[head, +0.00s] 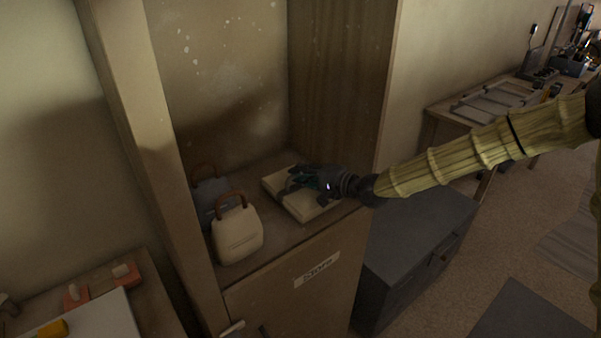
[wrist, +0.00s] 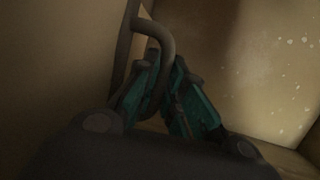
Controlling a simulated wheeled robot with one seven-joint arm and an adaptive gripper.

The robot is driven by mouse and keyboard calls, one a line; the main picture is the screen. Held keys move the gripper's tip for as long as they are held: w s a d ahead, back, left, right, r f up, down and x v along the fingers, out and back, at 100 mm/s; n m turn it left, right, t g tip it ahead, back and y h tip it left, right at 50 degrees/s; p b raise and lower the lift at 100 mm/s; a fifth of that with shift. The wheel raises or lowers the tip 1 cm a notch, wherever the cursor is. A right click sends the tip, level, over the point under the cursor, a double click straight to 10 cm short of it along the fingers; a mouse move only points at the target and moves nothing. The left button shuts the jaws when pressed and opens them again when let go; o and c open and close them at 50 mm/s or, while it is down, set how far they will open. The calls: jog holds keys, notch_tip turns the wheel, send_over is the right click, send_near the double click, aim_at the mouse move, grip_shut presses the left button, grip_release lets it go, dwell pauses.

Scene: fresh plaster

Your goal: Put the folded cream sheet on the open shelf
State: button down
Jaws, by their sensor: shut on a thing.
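The folded cream sheet (head: 312,209) is a flat cream block inside the open shelf (head: 278,238), at its right side. I cannot tell whether it rests on the board or is held just above it. My gripper (head: 298,181), with teal fingers, is over the top of the sheet. In the wrist view my gripper (wrist: 160,85) is shut on a grey curved handle (wrist: 163,38). The handle stands by a cream surface on the left, which seems to be the sheet. My gripper hides part of the sheet's top.
A cream jug-like container (head: 237,235) with a brown handle stands left of the sheet, with a grey one (head: 207,190) behind it. A cabinet door with a label (head: 317,269) is below the shelf. A dark chest (head: 415,250) stands to the right, and a workbench (head: 490,103) beyond.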

jog(key=shift+f, duration=0.15)
jog(key=c, duration=1.5)
grip_release()
jog(key=shift+r, duration=0.2)
jog(key=shift+s+d+b, duration=0.3)
jog(key=shift+s+d, duration=0.1)
jog(key=shift+d, duration=0.15)
jog(key=b+v, duration=0.2)
jog(key=v, duration=0.8)
jog(key=shift+s+d+b, duration=0.25)
jog(key=shift+b, duration=0.05)
jog(key=shift+r, duration=0.1)
